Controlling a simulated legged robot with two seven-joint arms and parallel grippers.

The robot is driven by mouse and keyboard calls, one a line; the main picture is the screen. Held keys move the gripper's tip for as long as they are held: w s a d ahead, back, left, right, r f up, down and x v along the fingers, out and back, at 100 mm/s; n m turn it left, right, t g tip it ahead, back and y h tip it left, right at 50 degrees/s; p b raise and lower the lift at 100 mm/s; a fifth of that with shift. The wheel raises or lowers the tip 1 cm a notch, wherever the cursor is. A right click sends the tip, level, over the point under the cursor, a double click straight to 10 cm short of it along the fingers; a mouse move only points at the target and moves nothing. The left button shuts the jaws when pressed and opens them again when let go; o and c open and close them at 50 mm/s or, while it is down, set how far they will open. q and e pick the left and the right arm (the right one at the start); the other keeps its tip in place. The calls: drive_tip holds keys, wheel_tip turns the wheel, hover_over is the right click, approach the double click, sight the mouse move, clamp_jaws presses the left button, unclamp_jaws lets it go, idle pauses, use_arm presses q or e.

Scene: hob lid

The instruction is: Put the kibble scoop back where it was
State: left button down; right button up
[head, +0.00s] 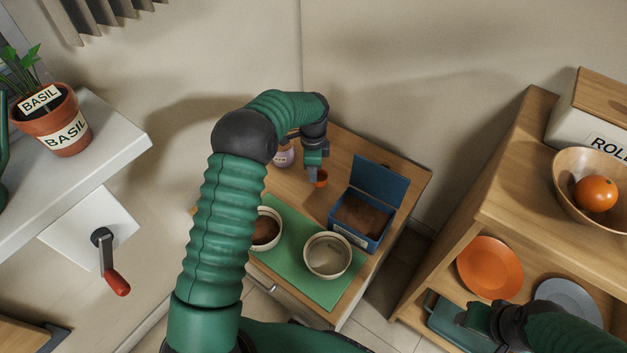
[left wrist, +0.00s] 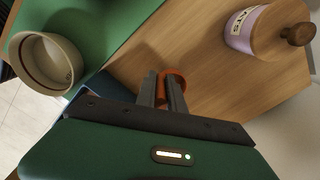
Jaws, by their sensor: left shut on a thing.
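The orange kibble scoop (head: 321,179) is at the wooden table, just left of the open blue box. My left gripper (head: 317,170) points down and is shut on it. In the left wrist view the scoop's orange cup (left wrist: 173,76) shows beyond the fingertips (left wrist: 163,88); its handle is hidden between them. I cannot tell whether the scoop touches the table. The blue box (head: 381,182) has its lid up and holds brown kibble (head: 361,216). My right gripper (head: 482,320) is at the lower right by the shelf; its fingers are not clear.
A cream bowl with brown food (head: 267,229) and an empty cream bowl (head: 327,256) stand on a green mat (head: 294,272). A shelf with an orange plate (head: 490,267) is at right.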

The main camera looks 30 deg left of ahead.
use_arm(q)
drive_tip(key=shift+w+a+f, duration=0.1)
drive_tip(key=shift+w+a, duration=0.05)
drive_tip(key=shift+w, duration=0.25)
wheel_tip(320, 180, down, 4)
drive_tip(key=shift+s+r+b, duration=0.15)
drive_tip(key=shift+r+b, duration=0.05)
drive_tip(key=shift+b, duration=0.95)
drive_tip(key=shift+r, duration=0.1)
drive_tip(key=c, duration=1.4)
unclamp_jaws()
drive_tip(key=shift+c, duration=0.2)
